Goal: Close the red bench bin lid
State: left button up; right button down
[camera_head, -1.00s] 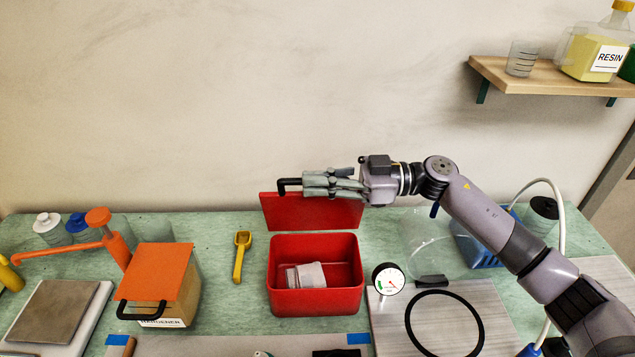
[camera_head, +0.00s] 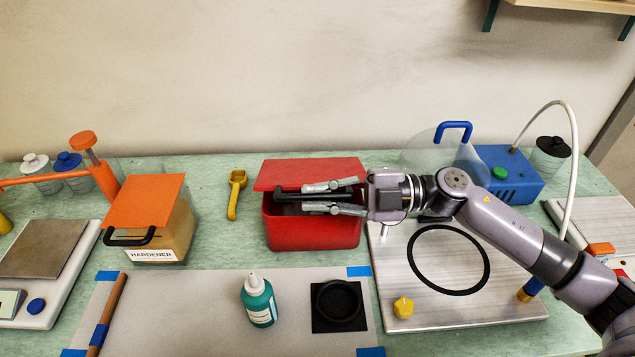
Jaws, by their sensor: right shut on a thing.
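The red bench bin (camera_head: 312,234) stands on the green bench near the middle of the view. Its red lid (camera_head: 312,171) is hinged at the back and now leans forward over the box, tilted, with a dark gap at the front. My right gripper (camera_head: 298,197) comes in from the right and lies across the front of the lid. Its fingers are shut on the lid's black handle (camera_head: 285,190), which is partly hidden by them. What lies inside the bin is mostly hidden. My left gripper is out of view.
A hardener box (camera_head: 160,227) with an orange lid stands left of the bin, with a yellow scoop (camera_head: 236,195) between them. A green bottle (camera_head: 259,300) and a black ring holder (camera_head: 338,305) stand in front. A metal plate (camera_head: 450,270) lies to the right.

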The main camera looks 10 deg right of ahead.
jog(key=shift+s+f+n+b, duration=0.2)
jog(key=shift+f+n+b, duration=0.25)
jog(key=shift+f, duration=0.3)
jog(key=shift+s+f+n+b, duration=0.2)
jog(key=shift+f+n+b, duration=0.15)
jog(key=shift+f+b, duration=0.3)
jog(key=c, duration=1.7)
grip_release()
jog(key=shift+f, duration=0.1)
jog(key=shift+o, duration=0.2)
